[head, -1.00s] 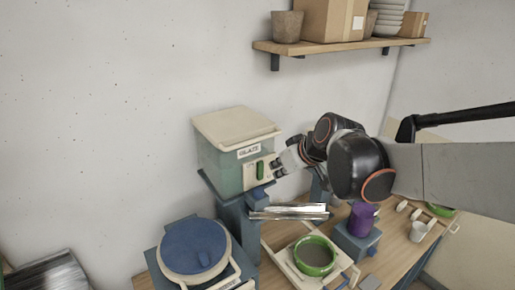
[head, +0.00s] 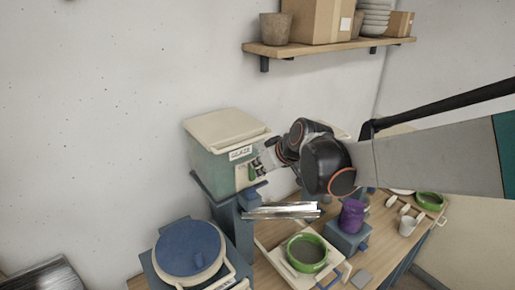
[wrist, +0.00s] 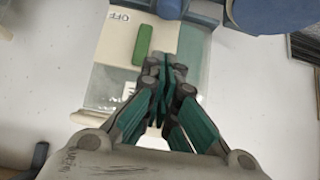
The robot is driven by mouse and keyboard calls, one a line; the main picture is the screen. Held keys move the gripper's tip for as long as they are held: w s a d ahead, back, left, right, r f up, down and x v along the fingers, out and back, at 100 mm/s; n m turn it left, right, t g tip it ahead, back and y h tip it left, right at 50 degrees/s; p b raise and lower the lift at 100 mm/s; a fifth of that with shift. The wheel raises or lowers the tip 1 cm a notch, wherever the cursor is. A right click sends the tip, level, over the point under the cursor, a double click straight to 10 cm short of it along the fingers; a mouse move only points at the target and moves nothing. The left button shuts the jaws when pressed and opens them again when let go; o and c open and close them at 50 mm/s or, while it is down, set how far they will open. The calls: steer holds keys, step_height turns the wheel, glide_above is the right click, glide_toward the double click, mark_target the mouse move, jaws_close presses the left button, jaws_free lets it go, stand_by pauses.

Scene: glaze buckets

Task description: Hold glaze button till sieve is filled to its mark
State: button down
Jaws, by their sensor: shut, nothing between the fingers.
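The glaze bucket (head: 208,160), a pale green box with a cream lid and a GLAZE label (head: 240,153), stands raised on a blue stand. Its front has a cream panel with an upright green bar (head: 251,173); the wrist view shows this bar (wrist: 143,42) beside an OFF label (wrist: 121,15). My gripper (head: 264,163) is shut and empty, close in front of the panel. In the wrist view my fingertips (wrist: 163,72) are just beside the green bar; whether they touch the panel I cannot tell. A green-rimmed round sieve (head: 307,266) sits below; its fill mark is too small to see.
A shiny metal trough (head: 282,211) lies below the bucket. A blue-lidded round tub (head: 190,248) is front left. A purple container (head: 352,216) stands on a blue block, with a white cup (head: 408,226) to its right. A wall shelf (head: 330,48) is above.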

glide_above(250, 190)
steer(key=f, duration=0.4)
steer(key=shift+s+d+f, duration=0.2)
steer(key=shift+f, duration=0.05)
step_height(250, 190, down, 2)
steer(key=shift+f+p, duration=0.2)
steer(key=shift+p, duration=0.15)
steer(key=shift+f, duration=0.75)
steer(key=shift+s, duration=0.1)
steer(key=shift+f, duration=0.1)
steer(key=shift+f+b, duration=0.95)
steer(key=shift+b, duration=0.15)
steer(key=shift+s+d+f, duration=0.1)
steer(key=shift+s+f, duration=0.05)
steer(key=shift+s, duration=0.1)
steer(key=shift+f, duration=0.1)
stand_by(4.2)
